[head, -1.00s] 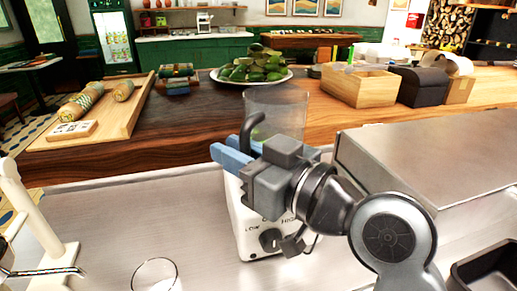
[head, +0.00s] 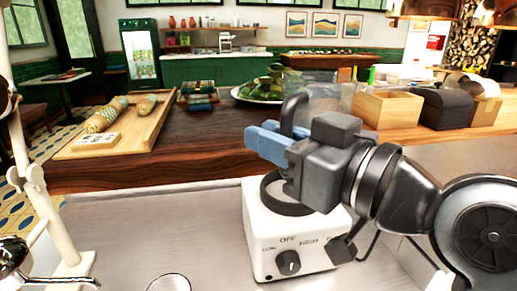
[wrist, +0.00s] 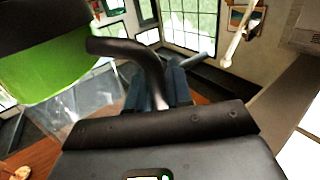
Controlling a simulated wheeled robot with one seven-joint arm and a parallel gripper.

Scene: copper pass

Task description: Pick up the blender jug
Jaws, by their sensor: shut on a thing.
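The blender jug (head: 318,88) is clear, with a dark curved handle (head: 294,112). My gripper (head: 272,142) has its blue fingers shut on that handle. The jug is held up above the white blender base (head: 262,232), whose black top ring (head: 272,194) is bare. My gripper's grey body hides the lower part of the jug. In the wrist view the dark handle (wrist: 128,52) runs down between the blue fingers (wrist: 160,90), and the clear wall of the jug (wrist: 92,108) shows at left.
A plate (head: 240,94) of green produce stands on the wooden counter behind the jug. A wooden tray (head: 148,125) lies at left. A wooden box (head: 388,110) and a dark box (head: 446,108) stand at right. A white stand (head: 50,215) is at the left front.

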